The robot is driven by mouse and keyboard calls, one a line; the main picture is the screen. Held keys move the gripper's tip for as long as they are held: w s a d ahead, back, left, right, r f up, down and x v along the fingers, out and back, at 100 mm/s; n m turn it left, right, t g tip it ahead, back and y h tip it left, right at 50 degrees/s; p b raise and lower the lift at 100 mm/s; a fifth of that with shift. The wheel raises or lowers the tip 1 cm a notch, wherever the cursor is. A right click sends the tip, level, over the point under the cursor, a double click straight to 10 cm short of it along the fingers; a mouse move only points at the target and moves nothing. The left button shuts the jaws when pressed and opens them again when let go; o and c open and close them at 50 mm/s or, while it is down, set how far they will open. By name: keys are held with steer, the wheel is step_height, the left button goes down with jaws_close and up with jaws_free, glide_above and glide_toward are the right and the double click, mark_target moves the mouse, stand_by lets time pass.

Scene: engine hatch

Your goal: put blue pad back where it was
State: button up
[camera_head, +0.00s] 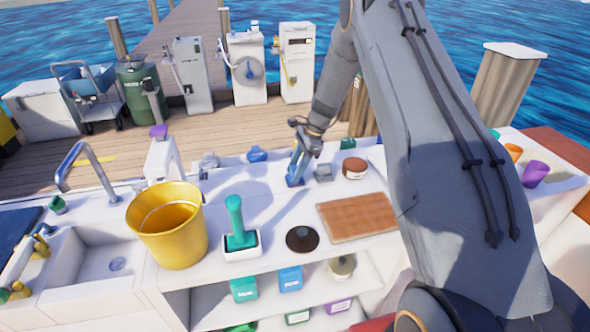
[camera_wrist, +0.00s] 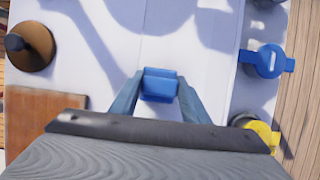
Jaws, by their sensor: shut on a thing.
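The blue pad (camera_head: 294,181) is a small blue block over the back part of the white counter. In the wrist view the blue pad (camera_wrist: 160,85) sits between my two fingertips, one finger on each side. My gripper (camera_head: 299,168) is shut on it and points down; it also shows in the wrist view (camera_wrist: 159,92). I cannot tell whether the pad touches the counter. The pad's lower side is hidden.
A grey block (camera_head: 323,173) and a brown round brush (camera_head: 355,167) stand right of the pad. A blue fitting (camera_head: 257,155) is behind left. A brown board (camera_head: 356,217), dark disc (camera_head: 302,239), teal-handled tool (camera_head: 237,225) and yellow bucket (camera_head: 168,232) are nearer.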

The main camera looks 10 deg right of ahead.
steer(key=shift+f, duration=0.2)
steer(key=o, duration=0.9)
steer(key=shift+r, duration=0.1)
steer(key=b+v, duration=0.4)
steer(key=v, duration=0.7)
steer(key=s+a+n+h, duration=0.1)
steer(key=s+n, duration=0.5)
steer(key=s, duration=0.5)
steer(key=s+a+r+n+h, duration=0.1)
steer(key=s+a+n+h, duration=0.1)
steer(key=s+n, duration=0.4)
steer(key=s+a+r+n+t+h, duration=0.1)
steer(key=s+n, duration=0.5)
steer(key=s, duration=1)
steer(key=shift+a+h, duration=0.15)
steer(key=shift+h, duration=0.15)
